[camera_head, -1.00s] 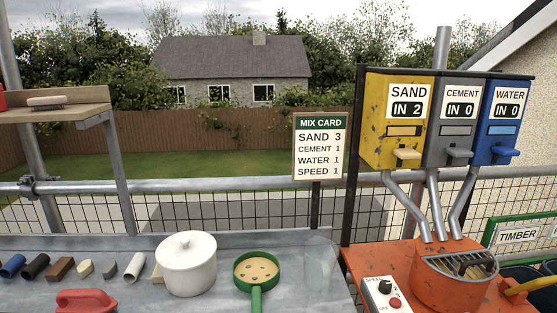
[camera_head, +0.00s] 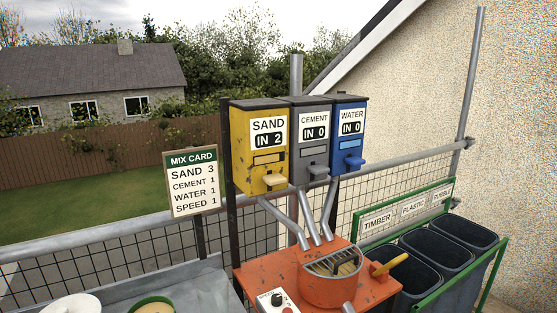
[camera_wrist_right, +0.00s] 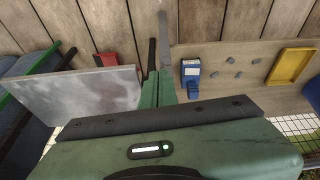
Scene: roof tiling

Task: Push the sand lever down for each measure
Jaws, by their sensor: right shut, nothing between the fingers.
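The yellow sand dispenser (camera_head: 256,165) hangs left of the grey cement (camera_head: 310,152) and blue water (camera_head: 349,145) dispensers in the head view. Its counter reads IN 2; the other two read IN 0. The sand lever (camera_head: 274,181) juts from its lower front, with nothing touching it. The mix card (camera_head: 193,182) reads sand 3, cement 1, water 1, speed 1. My right gripper (camera_wrist_right: 159,40) is shut and empty in the right wrist view, over wooden planks and away from the dispensers. My left gripper is in neither view.
Pipes (camera_head: 305,222) run from the dispensers to the orange mixer (camera_head: 328,289). A speed control box (camera_head: 276,301) sits at its front left. Bins (camera_head: 435,250) in a green frame stand at right. A grey worktop (camera_head: 190,289) lies at left. Space before the levers looks clear.

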